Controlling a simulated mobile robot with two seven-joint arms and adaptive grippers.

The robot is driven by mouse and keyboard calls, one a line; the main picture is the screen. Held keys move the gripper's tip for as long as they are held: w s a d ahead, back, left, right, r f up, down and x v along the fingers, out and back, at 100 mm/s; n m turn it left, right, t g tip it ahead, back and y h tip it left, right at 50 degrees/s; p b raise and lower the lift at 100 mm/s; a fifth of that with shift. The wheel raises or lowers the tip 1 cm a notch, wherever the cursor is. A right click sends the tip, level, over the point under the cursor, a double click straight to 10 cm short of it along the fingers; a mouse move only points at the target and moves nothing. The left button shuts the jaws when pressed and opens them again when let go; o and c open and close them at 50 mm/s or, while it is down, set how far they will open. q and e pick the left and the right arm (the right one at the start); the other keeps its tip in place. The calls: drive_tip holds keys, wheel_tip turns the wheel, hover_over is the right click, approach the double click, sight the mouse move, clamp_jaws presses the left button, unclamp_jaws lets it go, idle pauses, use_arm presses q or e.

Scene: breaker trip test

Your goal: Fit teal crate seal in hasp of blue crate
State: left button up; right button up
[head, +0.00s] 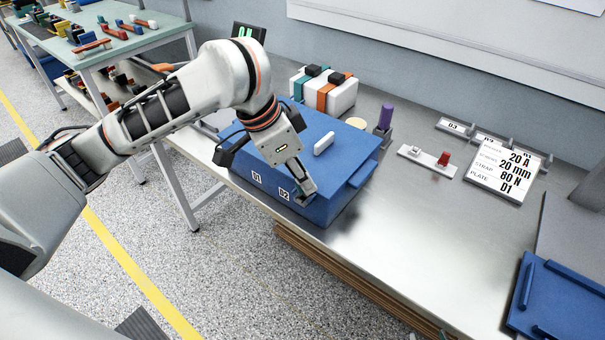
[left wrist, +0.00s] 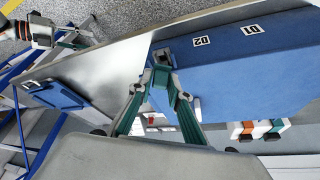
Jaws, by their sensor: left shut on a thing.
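The blue crate (head: 330,170) stands shut on the steel bench, a white handle on its lid. Its front labels also show in the left wrist view, where the crate (left wrist: 235,75) fills the upper right. My left gripper (head: 304,193) reaches down to the crate's front right corner, beside the second label. In the left wrist view its fingertips (left wrist: 161,80) are closed together at the crate's edge. A small teal piece is at the tips, apparently the seal, mostly hidden by the fingers. The hasp is covered by the gripper. My right gripper (left wrist: 72,40) shows small, far from the crate.
Behind the crate stand a white case (head: 325,92) with teal and orange straps and a purple cylinder (head: 386,117). A plate with a red knob (head: 443,158) and a sign board (head: 508,168) lie right. A blue panel (head: 565,300) is front right. Bench between is clear.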

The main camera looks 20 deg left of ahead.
drive_tip(key=shift+w+r, duration=0.2)
drive_tip(key=shift+r, duration=0.2)
drive_tip(key=shift+s, duration=0.1)
drive_tip(key=shift+s+f, duration=0.3)
drive_tip(key=shift+s, duration=0.1)
drive_tip(key=shift+r, duration=0.15)
use_arm(q)
drive_tip(key=shift+p, duration=0.75)
use_arm(e)
drive_tip(key=shift+w+r, duration=0.4)
drive_tip(key=shift+r, duration=0.2)
drive_tip(key=shift+w+r, duration=0.35)
drive_tip(key=shift+r, duration=0.2)
use_arm(q)
drive_tip(key=shift+f, duration=0.15)
use_arm(e)
drive_tip(key=shift+s+f, duration=0.25)
drive_tip(key=shift+s, duration=0.25)
